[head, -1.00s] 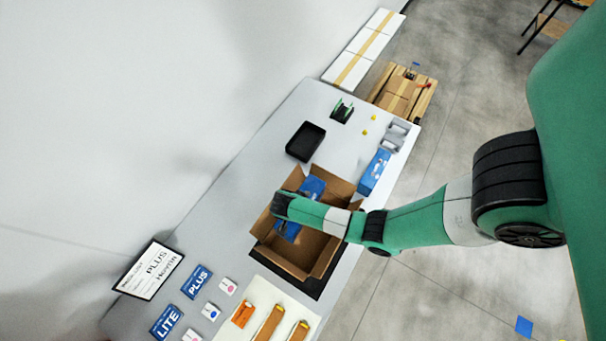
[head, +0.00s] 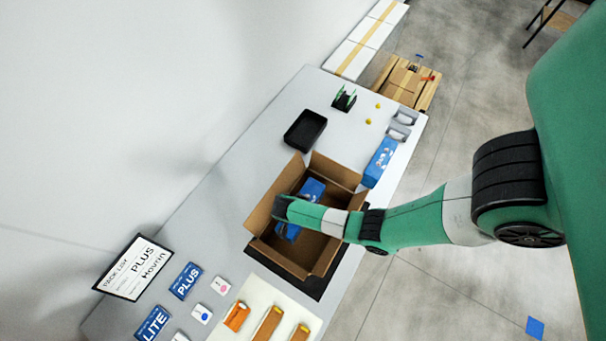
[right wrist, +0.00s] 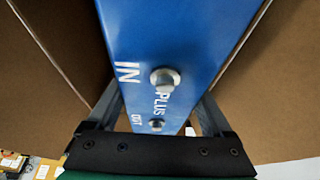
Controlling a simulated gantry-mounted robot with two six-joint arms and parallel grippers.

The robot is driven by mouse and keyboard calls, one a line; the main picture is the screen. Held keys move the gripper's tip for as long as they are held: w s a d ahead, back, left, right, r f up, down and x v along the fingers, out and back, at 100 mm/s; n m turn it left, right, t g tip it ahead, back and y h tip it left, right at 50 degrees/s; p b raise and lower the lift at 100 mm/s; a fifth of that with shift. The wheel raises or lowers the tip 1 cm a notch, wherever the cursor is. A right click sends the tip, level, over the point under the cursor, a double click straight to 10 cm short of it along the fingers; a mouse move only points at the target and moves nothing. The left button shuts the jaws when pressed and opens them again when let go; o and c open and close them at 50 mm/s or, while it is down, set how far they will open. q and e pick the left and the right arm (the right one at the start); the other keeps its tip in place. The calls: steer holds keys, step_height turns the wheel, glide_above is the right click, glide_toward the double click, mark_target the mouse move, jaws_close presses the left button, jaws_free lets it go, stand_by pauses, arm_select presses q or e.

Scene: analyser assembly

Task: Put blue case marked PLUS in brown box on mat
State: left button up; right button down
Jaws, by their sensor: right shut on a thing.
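The blue case marked PLUS (head: 312,188) is inside the open brown box (head: 274,207) on the dark mat (head: 308,286). My right arm reaches in over the box and hides the middle of the case. In the right wrist view my right gripper (right wrist: 160,112) is shut on the case (right wrist: 185,30), one finger on each side. Its face shows IN, PLUS and OUT lettering with round metal fittings. Brown cardboard walls (right wrist: 285,75) stand on both sides of it. Whether the case touches the box floor cannot be told. My left gripper is not in view.
Another blue case (head: 380,162) lies beyond the box near the table's right edge. A black tray (head: 304,130) sits behind the box. A pack list sign (head: 134,267) stands at left.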

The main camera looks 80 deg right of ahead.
step_height(320, 180, down, 9)
steer(key=b, duration=0.6)
steer(key=shift+w, duration=0.1)
jaws_free()
steer(key=shift+f, duration=0.1)
step_height(320, 180, up, 12)
steer(key=p, duration=1.3)
stand_by(0.9)
